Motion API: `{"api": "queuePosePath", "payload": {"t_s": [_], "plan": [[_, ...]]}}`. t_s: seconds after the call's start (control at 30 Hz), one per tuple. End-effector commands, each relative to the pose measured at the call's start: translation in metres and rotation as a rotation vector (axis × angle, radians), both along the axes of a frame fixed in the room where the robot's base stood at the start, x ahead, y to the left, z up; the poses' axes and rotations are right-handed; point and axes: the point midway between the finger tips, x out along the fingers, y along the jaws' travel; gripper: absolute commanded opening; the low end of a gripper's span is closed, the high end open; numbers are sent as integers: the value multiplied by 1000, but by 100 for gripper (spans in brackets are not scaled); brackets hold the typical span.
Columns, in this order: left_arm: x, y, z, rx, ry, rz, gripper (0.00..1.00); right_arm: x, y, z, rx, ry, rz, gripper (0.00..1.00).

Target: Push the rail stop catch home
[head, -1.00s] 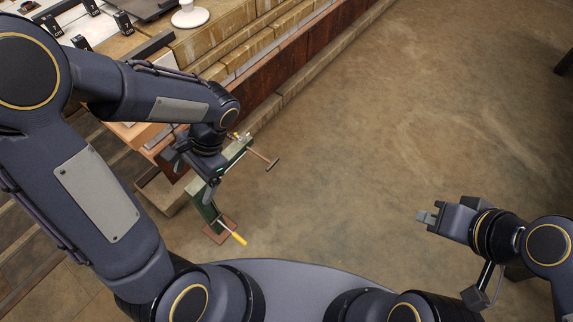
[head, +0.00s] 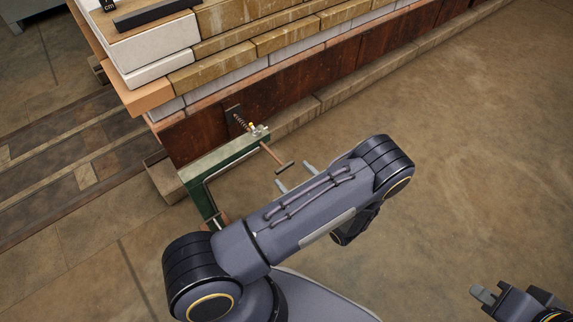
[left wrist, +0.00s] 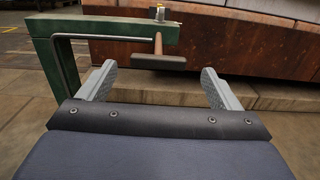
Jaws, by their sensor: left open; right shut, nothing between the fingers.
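A green metal bracket (head: 225,158) stands out from the near end of the rusty beam. At its far end are a small brass and steel fitting (head: 257,130) and a rod with a T-shaped handle (head: 275,160). Which part is the catch I cannot tell. My left gripper (head: 295,175) is open and empty, just right of the T-handle and apart from it. In the left wrist view the T-handle (left wrist: 158,62) is ahead, between and beyond the open fingers, below the bracket's arm (left wrist: 105,30). My right gripper (head: 483,294) is shut and empty at the lower right.
The rusty beam (head: 300,100) runs back under a stack of stone blocks (head: 290,38). A spring (head: 240,121) shows on a dark plate at the beam's face. The floor (head: 460,150) to the right is clear. My left forearm hides the bracket's lower end.

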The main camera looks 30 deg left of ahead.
Motion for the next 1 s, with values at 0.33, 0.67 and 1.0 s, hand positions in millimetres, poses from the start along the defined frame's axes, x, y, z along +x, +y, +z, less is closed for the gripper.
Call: {"api": "queuePosePath", "payload": {"t_s": [0.33,0.67,1.0], "plan": [[20,51,-1,-3,0,6,85,0,0,-13,0,0,0,0],[25,63,1,-3,1,5,85,0,0,-14,0,0,0,0],[25,63,1,-3,1,5,55,0,0,-14,0,0,0,0]]}}
